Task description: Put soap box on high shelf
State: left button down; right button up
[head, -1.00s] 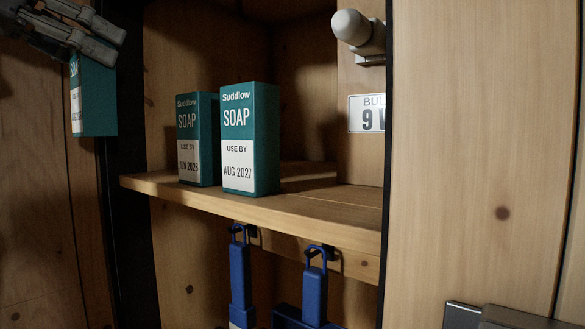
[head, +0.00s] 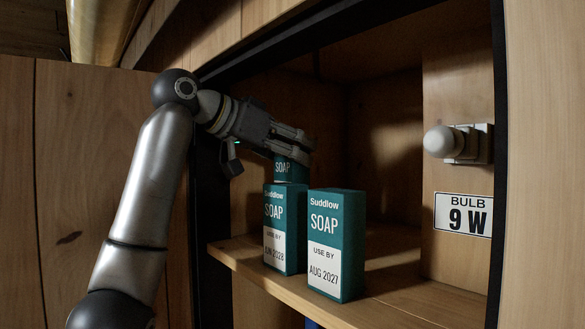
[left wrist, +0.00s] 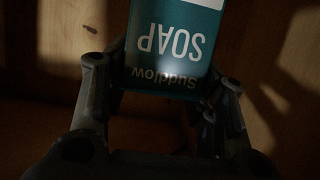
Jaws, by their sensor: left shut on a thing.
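My left gripper (head: 297,142) is shut on a teal soap box (head: 290,168) inside the shelf bay. The held box is behind the soap box marked JUN 2028 (head: 285,212), which hides its lower part; I cannot tell whether it touches the shelf. A second standing box, marked AUG 2027 (head: 337,240), is to the right and nearer the front. Both stand upright on the wooden shelf (head: 410,295). In the left wrist view, the held box (left wrist: 175,45) is between the fingers (left wrist: 163,82), its lettering upside down. My right gripper is not in view.
A bulb (head: 440,141) in a holder sticks out from the bay's right panel, above a "BULB 9 W" label (head: 464,215). A dark frame (head: 502,170) edges the opening. The shelf is clear right of the boxes.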

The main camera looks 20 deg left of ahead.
aim_at(282, 178)
pick_arm(q)
notch_tip(282, 178, down, 2)
jog(key=shift+a, duration=0.15)
notch_tip(282, 178, down, 2)
jog(key=shift+s+f+p, duration=0.15)
jog(key=shift+f+p, duration=0.05)
jog(key=shift+p, duration=0.4)
jog(key=shift+f+p, duration=0.15)
jog(key=shift+p, duration=0.25)
jog(key=shift+w+f, duration=0.25)
jog(key=shift+f, duration=0.15)
jog(key=shift+s+f, duration=0.1)
jog(key=shift+f, duration=0.1)
jog(key=c, duration=0.9)
grip_release()
